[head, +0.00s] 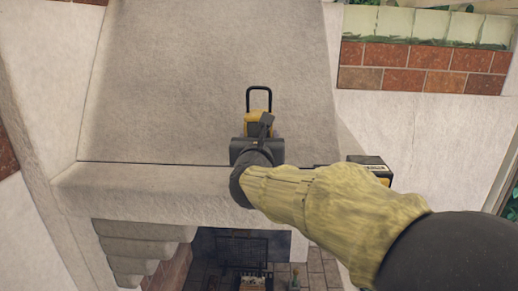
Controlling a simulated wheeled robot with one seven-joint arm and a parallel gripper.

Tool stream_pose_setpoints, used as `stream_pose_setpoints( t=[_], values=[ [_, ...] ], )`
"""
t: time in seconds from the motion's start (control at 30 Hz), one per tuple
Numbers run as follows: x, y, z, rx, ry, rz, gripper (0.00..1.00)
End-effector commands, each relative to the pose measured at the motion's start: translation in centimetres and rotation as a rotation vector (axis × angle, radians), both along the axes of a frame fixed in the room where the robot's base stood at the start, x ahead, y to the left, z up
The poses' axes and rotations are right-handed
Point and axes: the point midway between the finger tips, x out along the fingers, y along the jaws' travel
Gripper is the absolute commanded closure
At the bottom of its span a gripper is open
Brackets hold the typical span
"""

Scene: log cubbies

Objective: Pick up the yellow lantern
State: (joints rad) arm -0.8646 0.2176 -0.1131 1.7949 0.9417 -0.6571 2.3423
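The yellow lantern (250,122) stands upright near the middle of the head view, at the back of the pale mantel ledge (130,187). Its black loop handle (259,89) sticks up against the plaster hood. My gripper (264,126) is right in front of the lantern and hides its lower part. A dark finger overlaps the yellow body. I cannot tell whether the fingers are around the lantern or only in front of it, nor whether they touch it.
The sloped plaster hood (210,70) rises behind the ledge. Below is a dark fireplace opening (242,248). Red and pale tiles (420,68) line the wall at the upper right. A black and yellow box-like part (378,172) shows beside my arm. The ledge's left side is bare.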

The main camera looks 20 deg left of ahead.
Motion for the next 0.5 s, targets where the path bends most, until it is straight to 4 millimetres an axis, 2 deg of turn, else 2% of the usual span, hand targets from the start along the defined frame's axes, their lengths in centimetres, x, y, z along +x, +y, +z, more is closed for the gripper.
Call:
stream_pose_setpoints(
  t=[0.03,0.1,0.37,0.5],
  values=[
    [0.0,0.0,0.0,0.0,-0.001,0.0,0.85],
    [0.0,-0.1,0.3,0.002,-0.005,-0.001,0.96],
    [0.0,-0.1,0.5,0.004,-0.004,-0.001,0.96],
    [0.0,-0.1,1.5,0.006,-0.006,-0.003,0.96]
  ],
)
